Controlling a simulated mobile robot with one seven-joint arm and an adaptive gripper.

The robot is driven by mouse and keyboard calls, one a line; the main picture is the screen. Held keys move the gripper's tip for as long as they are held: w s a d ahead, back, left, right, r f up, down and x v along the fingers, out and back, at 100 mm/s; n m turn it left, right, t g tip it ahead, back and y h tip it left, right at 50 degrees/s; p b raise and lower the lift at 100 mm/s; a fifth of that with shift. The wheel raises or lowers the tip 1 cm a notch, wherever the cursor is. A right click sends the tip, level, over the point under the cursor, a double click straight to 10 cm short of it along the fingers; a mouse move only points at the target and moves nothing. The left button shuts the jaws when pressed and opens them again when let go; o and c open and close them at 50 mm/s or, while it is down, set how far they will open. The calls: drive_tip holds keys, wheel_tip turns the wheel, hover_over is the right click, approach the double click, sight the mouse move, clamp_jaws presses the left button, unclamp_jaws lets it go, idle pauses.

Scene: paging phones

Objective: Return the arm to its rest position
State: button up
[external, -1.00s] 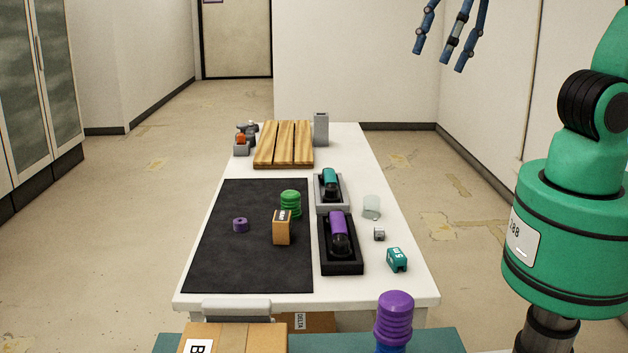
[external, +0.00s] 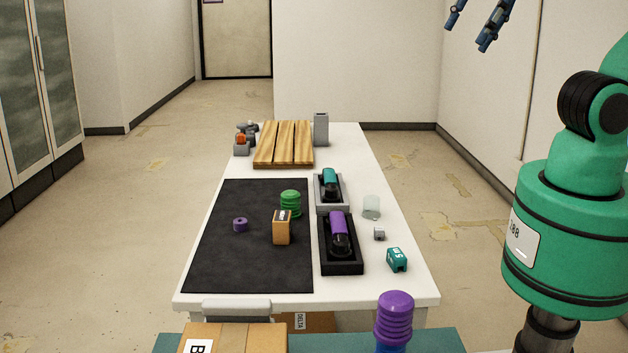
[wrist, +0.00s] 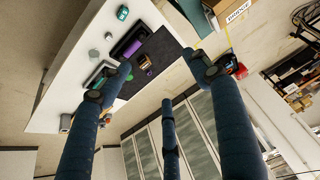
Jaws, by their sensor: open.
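My gripper (external: 474,20) shows at the top right of the external view, with blue fingers partly cut off by the frame's edge. It is high above the table and well to its right. In the wrist view its three fingers (wrist: 158,82) are spread wide apart with nothing between them, so it is open and empty. My green arm (external: 575,230) stands at the right of the external view. The white table (external: 385,290) lies below and to the left of the gripper, apart from it.
A black mat (external: 250,270) bears a green ribbed piece (external: 290,204), a small box (external: 282,228) and a purple ring (external: 240,225). Two phones, teal (external: 330,178) and purple (external: 338,226), lie in trays. A wooden slatted board (external: 284,145) is at the back. Air around the gripper looks clear.

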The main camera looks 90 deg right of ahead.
wheel_tip(320, 180, down, 6)
drive_tip(key=b, duration=0.5)
drive_tip(key=shift+r, duration=0.15)
